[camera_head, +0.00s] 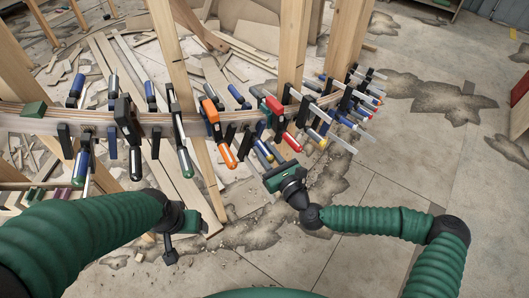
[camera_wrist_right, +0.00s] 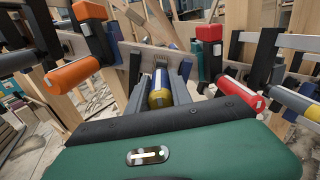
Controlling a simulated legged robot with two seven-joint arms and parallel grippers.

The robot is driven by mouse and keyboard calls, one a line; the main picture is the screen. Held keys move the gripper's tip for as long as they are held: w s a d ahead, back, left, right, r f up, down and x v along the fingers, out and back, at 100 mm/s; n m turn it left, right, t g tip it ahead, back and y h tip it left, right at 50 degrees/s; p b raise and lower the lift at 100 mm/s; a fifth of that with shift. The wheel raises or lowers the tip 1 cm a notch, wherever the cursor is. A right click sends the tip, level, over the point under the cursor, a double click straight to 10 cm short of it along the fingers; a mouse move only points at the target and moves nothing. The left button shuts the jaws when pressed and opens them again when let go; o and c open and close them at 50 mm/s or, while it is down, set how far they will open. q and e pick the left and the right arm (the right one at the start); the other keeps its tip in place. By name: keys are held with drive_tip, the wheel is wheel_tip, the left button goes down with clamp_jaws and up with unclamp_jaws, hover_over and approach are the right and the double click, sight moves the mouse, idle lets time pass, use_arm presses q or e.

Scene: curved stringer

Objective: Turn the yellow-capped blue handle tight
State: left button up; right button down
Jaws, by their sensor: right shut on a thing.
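The blue handle with the yellow cap (camera_wrist_right: 160,97) is in the middle of the right wrist view, between the dark fingers of my right gripper (camera_wrist_right: 161,80). In the head view, this handle (camera_head: 264,152) hangs below the curved wooden stringer (camera_head: 150,122), left of the red handle. My right gripper (camera_head: 276,168) is at its lower end, shut on it; the exact finger contact is partly hidden. My left gripper (camera_head: 180,240) is at the lower left, away from the clamps and apparently empty; its finger opening is unclear.
An orange-handled clamp (camera_wrist_right: 72,73) and a red-handled clamp (camera_wrist_right: 240,92) flank the held handle closely. Several more clamps line the stringer. Upright wooden posts (camera_head: 170,60) rise behind it. The cracked floor (camera_head: 370,260) at lower right is mostly clear.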

drive_tip(key=shift+s+f, duration=0.1)
drive_tip(key=shift+f, duration=0.35)
drive_tip(key=c, duration=1.1)
unclamp_jaws()
drive_tip(key=shift+c, duration=0.2)
drive_tip(key=shift+r, duration=0.2)
drive_tip(key=shift+d, duration=0.15)
drive_tip(key=p+v, duration=0.3)
drive_tip(key=v, duration=1.3)
drive_tip(key=shift+s, duration=0.3)
